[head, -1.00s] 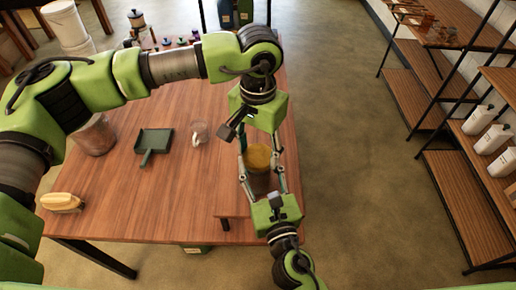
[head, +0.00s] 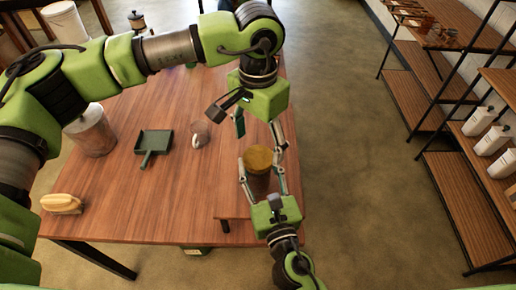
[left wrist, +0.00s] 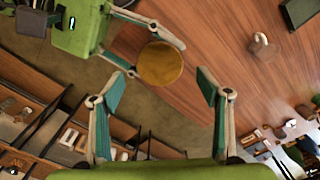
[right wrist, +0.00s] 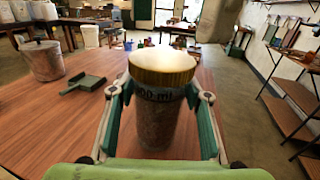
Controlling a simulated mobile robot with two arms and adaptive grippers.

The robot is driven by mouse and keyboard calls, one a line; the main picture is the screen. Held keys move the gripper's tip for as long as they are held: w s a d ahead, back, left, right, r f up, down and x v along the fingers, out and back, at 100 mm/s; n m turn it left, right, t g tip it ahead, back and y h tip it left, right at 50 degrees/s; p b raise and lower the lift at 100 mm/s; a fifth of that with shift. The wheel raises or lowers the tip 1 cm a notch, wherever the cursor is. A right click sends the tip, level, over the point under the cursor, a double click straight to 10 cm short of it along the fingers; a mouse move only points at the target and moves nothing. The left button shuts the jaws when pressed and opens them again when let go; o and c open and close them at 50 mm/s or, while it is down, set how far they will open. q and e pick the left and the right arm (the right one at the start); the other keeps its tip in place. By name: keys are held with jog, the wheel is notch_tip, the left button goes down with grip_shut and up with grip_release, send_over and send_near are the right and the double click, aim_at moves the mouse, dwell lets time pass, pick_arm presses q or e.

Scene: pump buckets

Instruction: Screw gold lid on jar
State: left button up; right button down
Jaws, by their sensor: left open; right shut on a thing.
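The glass jar (right wrist: 155,121) stands upright near the table's right edge, with brown contents and a measure label under its top. The gold lid (right wrist: 162,64) sits on the jar's mouth; it also shows in the head view (head: 258,158) and the left wrist view (left wrist: 160,65). I cannot tell how tightly it is seated. My right gripper (head: 262,182) is shut around the jar's sides from the front. My left gripper (head: 260,133) is open and empty, above and behind the lid, with its fingers apart from it.
Shelves (head: 455,180) stand at the right across open floor.

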pick_arm(q)
notch_tip(320, 180, up, 8)
jog(key=shift+r, duration=0.15)
pick_arm(e)
jog(key=c, duration=1)
grip_release()
jog(key=shift+c, duration=0.2)
jog(key=v, duration=1.2)
jog(key=shift+s+f, duration=0.1)
